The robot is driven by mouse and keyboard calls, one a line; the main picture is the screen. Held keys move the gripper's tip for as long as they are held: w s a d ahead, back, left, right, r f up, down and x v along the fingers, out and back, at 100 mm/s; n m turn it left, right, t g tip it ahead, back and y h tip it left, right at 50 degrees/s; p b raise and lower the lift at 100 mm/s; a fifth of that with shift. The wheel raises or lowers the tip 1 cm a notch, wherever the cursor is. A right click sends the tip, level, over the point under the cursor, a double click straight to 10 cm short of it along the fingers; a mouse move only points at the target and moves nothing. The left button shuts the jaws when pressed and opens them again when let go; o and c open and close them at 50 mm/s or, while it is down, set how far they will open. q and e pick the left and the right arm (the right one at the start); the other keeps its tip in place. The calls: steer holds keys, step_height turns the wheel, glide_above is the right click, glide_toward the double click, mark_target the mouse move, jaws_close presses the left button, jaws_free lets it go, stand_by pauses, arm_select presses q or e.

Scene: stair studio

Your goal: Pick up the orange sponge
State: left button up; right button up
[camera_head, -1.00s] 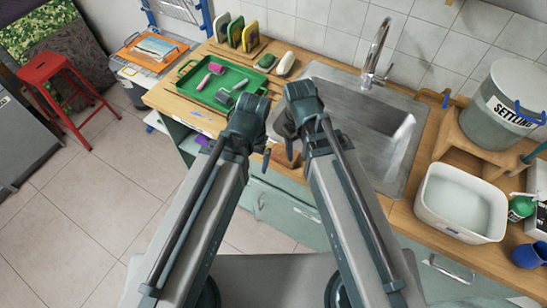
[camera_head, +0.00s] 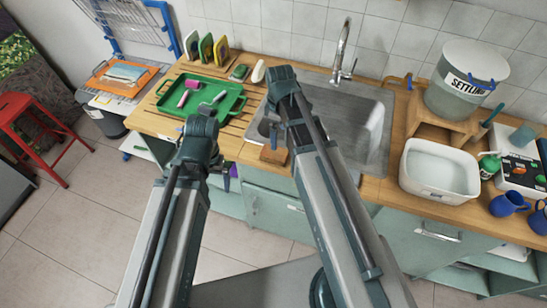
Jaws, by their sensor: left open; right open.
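An orange-brown block (camera_head: 273,156), which looks like the sponge, lies on the wooden counter at the front left corner of the sink. My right gripper (camera_head: 274,134) is open, seen partly behind its own arm, and its dark fingertip appears just above and behind the block. I cannot tell whether they touch. My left gripper (camera_head: 227,178) is open, lower and to the left, in front of the counter's front edge; its arm hides much of it. Nothing shows held in either gripper.
A green tray (camera_head: 236,104) with pink and grey brushes sits left of the sink (camera_head: 350,132). Upright pads (camera_head: 206,48) stand behind it. A white tub (camera_head: 410,178), a grey settling bucket (camera_head: 455,95) and blue mugs (camera_head: 506,204) are on the right.

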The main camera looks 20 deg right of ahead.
steer(key=b, duration=0.6)
glide_above(277, 153)
steer(key=f, duration=0.7)
steer(key=shift+s+d, duration=0.1)
steer(key=shift+s, duration=0.15)
steer(key=shift+r, duration=0.1)
steer(key=f+b, duration=0.5)
steer(key=shift+w+f, duration=0.2)
steer(key=shift+w, duration=0.15)
steer(key=shift+r, duration=0.1)
steer(key=c, duration=1.2)
steer(key=shift+o, duration=0.2)
